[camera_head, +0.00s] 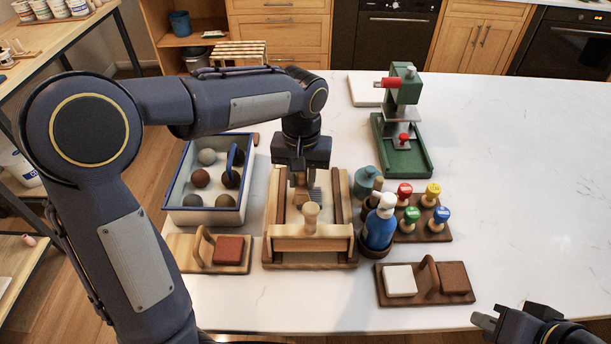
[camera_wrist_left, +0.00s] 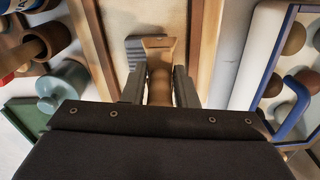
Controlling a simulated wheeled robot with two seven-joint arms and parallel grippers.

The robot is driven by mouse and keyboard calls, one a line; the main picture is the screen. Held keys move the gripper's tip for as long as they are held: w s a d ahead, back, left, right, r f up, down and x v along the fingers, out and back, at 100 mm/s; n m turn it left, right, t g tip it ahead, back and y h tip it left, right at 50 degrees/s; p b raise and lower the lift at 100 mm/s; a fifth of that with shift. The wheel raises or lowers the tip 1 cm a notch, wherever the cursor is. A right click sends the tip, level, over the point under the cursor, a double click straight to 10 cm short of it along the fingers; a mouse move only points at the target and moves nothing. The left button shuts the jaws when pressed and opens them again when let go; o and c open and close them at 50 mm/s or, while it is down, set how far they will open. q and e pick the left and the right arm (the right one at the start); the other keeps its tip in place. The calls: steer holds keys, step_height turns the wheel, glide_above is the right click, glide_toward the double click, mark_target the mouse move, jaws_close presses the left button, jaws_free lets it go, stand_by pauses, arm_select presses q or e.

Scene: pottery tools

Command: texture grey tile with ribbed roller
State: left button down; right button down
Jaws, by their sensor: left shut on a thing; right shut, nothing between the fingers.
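My left gripper (camera_head: 300,180) reaches down over a wooden tray (camera_head: 273,215) in the middle of the table. It is shut on a tan wooden handle (camera_wrist_left: 160,85), seen between the fingers in the left wrist view. A wider wooden end of this tool lies beyond the fingertips. A grey ribbed piece (camera_wrist_left: 138,48) shows right beside it, also small in the head view (camera_head: 316,196); I cannot tell whether it is the tile's surface or the roller. My right gripper (camera_head: 488,321) is shut and empty at the lower right, away from the objects.
A blue-rimmed box (camera_head: 203,216) of coloured balls stands left of the tray. A blue bottle (camera_head: 379,228), colour-topped stamps (camera_head: 411,215) and a green press (camera_head: 402,160) are on the right. Boards with a red tile (camera_head: 229,248) and a white tile (camera_head: 399,281) lie in front. The far right is clear.

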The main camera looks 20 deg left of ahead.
stand_by(0.4)
arm_select(q)
steer(key=shift+w+d, duration=0.15)
steer(key=shift+d, duration=0.5)
steer(key=shift+w+d+f+p, duration=0.1)
steer(key=shift+w+d+p, duration=0.05)
steer(key=shift+d+p, duration=0.3)
stand_by(0.3)
